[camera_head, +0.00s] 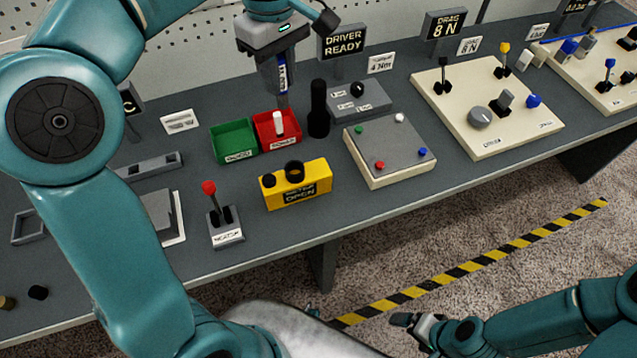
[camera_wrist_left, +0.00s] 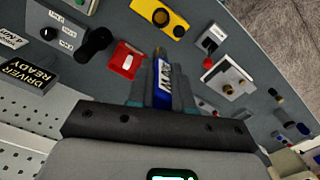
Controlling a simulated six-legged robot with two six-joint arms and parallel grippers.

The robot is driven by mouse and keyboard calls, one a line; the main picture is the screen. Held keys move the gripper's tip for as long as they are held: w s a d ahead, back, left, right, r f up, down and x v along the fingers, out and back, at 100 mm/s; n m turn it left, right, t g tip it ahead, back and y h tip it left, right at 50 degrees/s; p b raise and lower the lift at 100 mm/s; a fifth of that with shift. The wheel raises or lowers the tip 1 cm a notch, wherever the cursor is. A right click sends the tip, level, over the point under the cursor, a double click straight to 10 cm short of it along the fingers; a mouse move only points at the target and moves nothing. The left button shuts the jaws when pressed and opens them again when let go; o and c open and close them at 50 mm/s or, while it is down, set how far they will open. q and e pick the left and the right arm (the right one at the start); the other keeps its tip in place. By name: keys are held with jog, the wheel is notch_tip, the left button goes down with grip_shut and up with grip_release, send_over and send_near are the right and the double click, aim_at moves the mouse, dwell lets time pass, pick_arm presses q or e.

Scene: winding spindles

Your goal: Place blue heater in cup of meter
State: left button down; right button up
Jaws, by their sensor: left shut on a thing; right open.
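My left gripper (camera_head: 272,82) hangs above the back of the bench, over the red tray area, and is shut on the blue heater (camera_head: 283,78). In the left wrist view the heater (camera_wrist_left: 162,84) is between the fingers, blue with a white label and a brass-coloured tip pointing away from the wrist. The yellow meter (camera_head: 315,187), its display reading OPEN, stands in front of the trays. Its black round cup (camera_head: 294,169) is on top, apart from the heater. The meter also shows in the left wrist view (camera_wrist_left: 176,24). My right gripper (camera_head: 424,327) is open, low over the floor side.
A green tray (camera_head: 233,141) and a red tray (camera_head: 267,145) holding a white piece stand behind the meter. A black cylinder (camera_head: 318,110) rises beside them. A red-knobbed lever (camera_head: 209,190) stands left of the meter. A button panel (camera_head: 375,160) is on its right.

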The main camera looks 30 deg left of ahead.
pick_arm(q)
jog(key=d+b, duration=0.1)
jog(key=d, duration=0.1)
jog(key=b, duration=0.2)
send_near(296, 181)
jog(key=w+a, duration=0.2)
notch_tip(296, 181, down, 4)
jog(key=shift+d+f, duration=0.15)
jog(key=shift+f, duration=0.05)
pick_arm(e)
notch_tip(296, 181, down, 3)
jog(key=shift+d+f, duration=0.1)
jog(key=shift+d, duration=0.05)
pick_arm(q)
jog(key=shift+s+d+r, duration=0.1)
jog(key=c, duration=1)
grip_release()
jog(key=shift+f, duration=0.2)
jog(key=shift+c, duration=0.2)
pick_arm(e)
jog(key=shift+f, duration=0.15)
pick_arm(q)
jog(key=shift+r, duration=0.1)
